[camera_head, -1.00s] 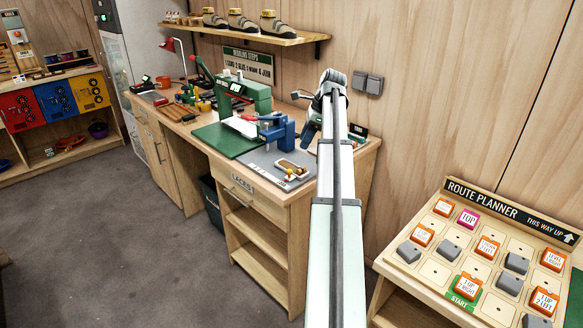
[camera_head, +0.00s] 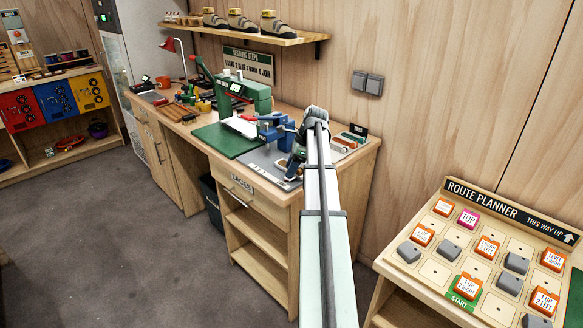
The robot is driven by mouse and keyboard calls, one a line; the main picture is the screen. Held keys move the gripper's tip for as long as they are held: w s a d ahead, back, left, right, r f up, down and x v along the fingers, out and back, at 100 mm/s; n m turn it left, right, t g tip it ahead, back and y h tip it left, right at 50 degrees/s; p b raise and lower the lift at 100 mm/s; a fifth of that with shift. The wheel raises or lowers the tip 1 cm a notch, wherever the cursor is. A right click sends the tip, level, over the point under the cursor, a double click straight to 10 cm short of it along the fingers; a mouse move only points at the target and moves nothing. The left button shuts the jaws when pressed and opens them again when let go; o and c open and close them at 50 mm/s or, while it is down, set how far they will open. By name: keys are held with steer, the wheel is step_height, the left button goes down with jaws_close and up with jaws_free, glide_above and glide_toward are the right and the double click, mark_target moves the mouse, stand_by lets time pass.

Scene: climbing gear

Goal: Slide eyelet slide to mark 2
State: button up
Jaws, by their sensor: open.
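My gripper (camera_head: 293,170) is over the right front part of the workbench, low above the grey mat (camera_head: 262,160). It is open, though its fingers are small and partly dark in this view. The eyelet slide, a small wooden piece with a yellow knob in the earlier view, is now almost wholly hidden behind my gripper. Its marks cannot be read. I cannot tell whether the fingers are around the knob, touching it or just above it.
A green press (camera_head: 248,93) and a green mat (camera_head: 222,140) are farther left. The route planner board (camera_head: 428,263) is at right. The floor (camera_head: 130,240) at left is clear.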

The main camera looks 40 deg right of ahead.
steer(key=shift+c, duration=0.2)
jaws_close()
stand_by(0.3)
